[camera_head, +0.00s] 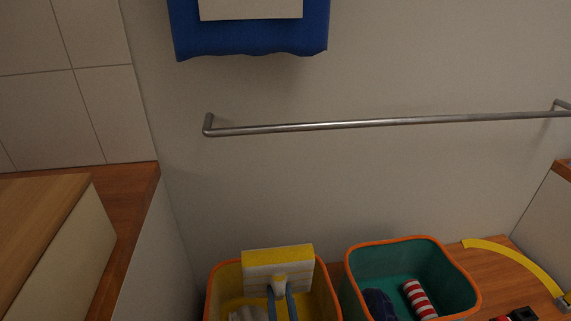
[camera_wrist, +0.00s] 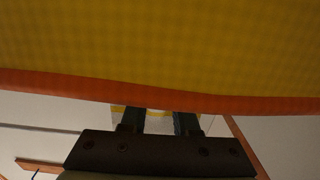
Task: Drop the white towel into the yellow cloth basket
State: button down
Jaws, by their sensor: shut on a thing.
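The white towel (camera_head: 277,267), folded to a boxy shape with a yellow band along its top, stands upright at the yellow cloth basket (camera_head: 331,294) in the head view. It overlaps the basket's far rim in the picture; contact with the basket is unclear. My gripper (camera_head: 281,288) is shut on the towel's near side, with a pale bulge pinched between its two fingers. In the wrist view, my gripper (camera_wrist: 160,122) is close to the basket's orange rim (camera_wrist: 230,102), and only a strip of towel (camera_wrist: 158,113) shows. The basket's bottom edge is cut off.
A green basket (camera_head: 375,257) with an orange rim stands right, holding a red-white striped thing (camera_head: 418,298) and a dark cloth (camera_head: 379,303). A metal rail (camera_head: 380,122) crosses the wall. Blue cloth (camera_head: 250,45) hangs above. A wooden counter (camera_head: 40,215) is left.

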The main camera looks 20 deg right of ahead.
jog(key=c, duration=0.6)
grip_release()
jog(key=p+v, duration=0.1)
jog(key=v, duration=1.2)
jog(key=shift+r+p, duration=0.15)
jog(key=shift+p, duration=0.15)
